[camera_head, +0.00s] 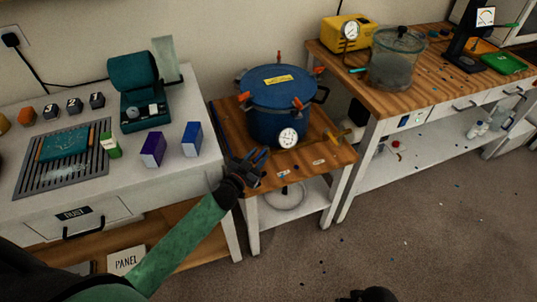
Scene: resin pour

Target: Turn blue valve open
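A blue pressure pot (277,112) with orange clamps on its lid stands on the small wooden table. A round white gauge (288,138) is on its front. A small blue part (262,154), which looks like the blue valve's handle, shows low at the pot's front left. My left gripper (255,161) is right at this blue part, over the table's front left. Its dark fingers overlap the blue part in view, so I cannot tell whether they touch or grip it. A dark shape at the bottom edge (370,295) may be part of my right arm; its fingers are not visible.
A brass fitting (334,137) sticks out at the pot's right. The white bench (70,190) at left bears a teal case (137,80) and small boxes. The wooden workbench (420,90) at right bears a clear chamber (395,65). The floor in front is mostly clear.

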